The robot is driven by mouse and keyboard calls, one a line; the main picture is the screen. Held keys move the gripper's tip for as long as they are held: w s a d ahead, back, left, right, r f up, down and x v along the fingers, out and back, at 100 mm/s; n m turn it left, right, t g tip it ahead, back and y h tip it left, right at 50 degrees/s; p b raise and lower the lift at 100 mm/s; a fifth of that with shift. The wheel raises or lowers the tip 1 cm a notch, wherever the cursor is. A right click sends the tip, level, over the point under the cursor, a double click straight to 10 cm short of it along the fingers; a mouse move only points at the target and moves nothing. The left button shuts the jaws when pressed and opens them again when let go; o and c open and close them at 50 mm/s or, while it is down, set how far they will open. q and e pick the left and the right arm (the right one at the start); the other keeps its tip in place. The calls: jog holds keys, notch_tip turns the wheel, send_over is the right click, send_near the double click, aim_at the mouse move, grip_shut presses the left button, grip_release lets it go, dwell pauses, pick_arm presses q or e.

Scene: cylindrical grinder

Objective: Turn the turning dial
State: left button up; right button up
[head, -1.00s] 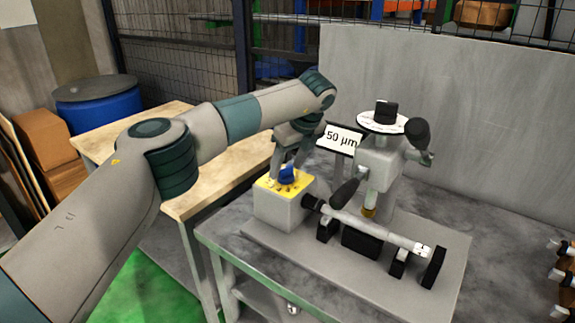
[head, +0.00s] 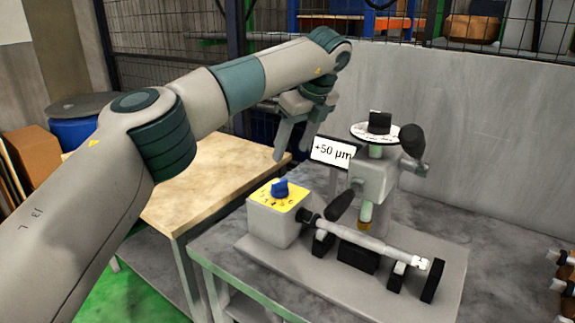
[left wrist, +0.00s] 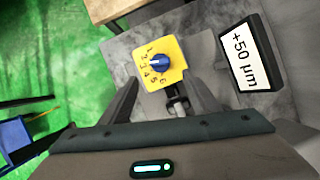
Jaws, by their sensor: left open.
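The blue turning dial (head: 280,188) sits on the yellow numbered plate (head: 268,199) atop a grey box (head: 270,226) at the left end of the grinder. In the left wrist view the dial (left wrist: 160,62) shows with its white pointer mark, between and beyond my fingers. My left gripper (head: 292,153) is open and empty, raised above and behind the dial, clear of it. In the left wrist view its two fingers (left wrist: 165,95) stand wide apart. My right gripper is not in view.
A sign reading +50 µm (head: 331,152) stands just right of my left gripper. The grinder head with a black knob on a white disc (head: 360,133) and a shaft (head: 375,243) stand on the grey plate (head: 300,262). A wooden table (head: 215,165) is at left.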

pick_arm(q)
jog(key=shift+v, duration=2.75)
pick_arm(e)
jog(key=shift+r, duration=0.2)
pick_arm(q)
jog(key=shift+f, duration=0.1)
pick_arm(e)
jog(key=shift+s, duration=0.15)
